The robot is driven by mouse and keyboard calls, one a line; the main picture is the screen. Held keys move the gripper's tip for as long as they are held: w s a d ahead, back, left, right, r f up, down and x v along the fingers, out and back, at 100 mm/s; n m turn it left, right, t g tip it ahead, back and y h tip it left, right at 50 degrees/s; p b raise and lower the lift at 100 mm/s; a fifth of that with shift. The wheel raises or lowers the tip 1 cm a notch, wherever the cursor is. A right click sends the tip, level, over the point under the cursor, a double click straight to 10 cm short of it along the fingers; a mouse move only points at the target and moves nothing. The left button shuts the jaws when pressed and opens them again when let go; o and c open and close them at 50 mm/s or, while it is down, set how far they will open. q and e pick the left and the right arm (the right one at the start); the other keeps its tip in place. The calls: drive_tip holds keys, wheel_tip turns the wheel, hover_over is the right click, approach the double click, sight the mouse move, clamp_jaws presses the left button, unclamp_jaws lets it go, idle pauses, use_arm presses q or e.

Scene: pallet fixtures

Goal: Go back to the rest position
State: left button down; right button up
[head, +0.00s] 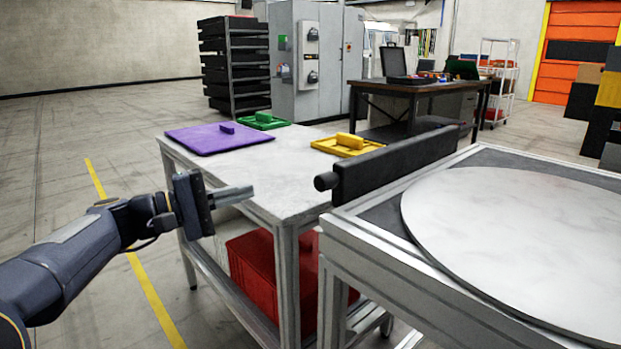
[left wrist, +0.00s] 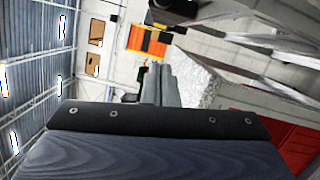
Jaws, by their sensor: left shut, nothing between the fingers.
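My left gripper (head: 236,193) reaches in from the left in the head view, at the near left side of the white-topped table (head: 262,180). Its fingers are shut together with nothing between them. The fingers also show in the left wrist view (left wrist: 160,85), closed side by side, with the table edge to their right. The gripper appears apart from the fixtures on the table. My right gripper is in neither view.
A purple plate (head: 220,140), a green fixture (head: 262,121) and a yellow fixture (head: 348,145) lie on the table. A red bin (head: 255,268) sits on its lower shelf. A round grey disc (head: 520,240) tops the stand at right. Floor at left is clear.

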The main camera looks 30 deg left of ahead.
use_arm(q)
drive_tip(key=s+d+f+m+g+y, duration=0.2)
drive_tip(key=s+d+f+m+g, duration=0.4)
drive_tip(key=s+d+f, duration=0.65)
drive_tip(key=s+d+f+m+g+y, duration=0.4)
drive_tip(key=s+f, duration=0.4)
drive_tip(key=f, duration=0.5)
wheel_tip(320, 180, up, 34)
drive_tip(key=m+y+p, duration=0.1)
drive_tip(key=p, duration=3.3)
drive_tip(key=shift+a+t, duration=0.15)
drive_tip(key=shift+t, duration=0.25)
drive_tip(key=shift+w, duration=0.1)
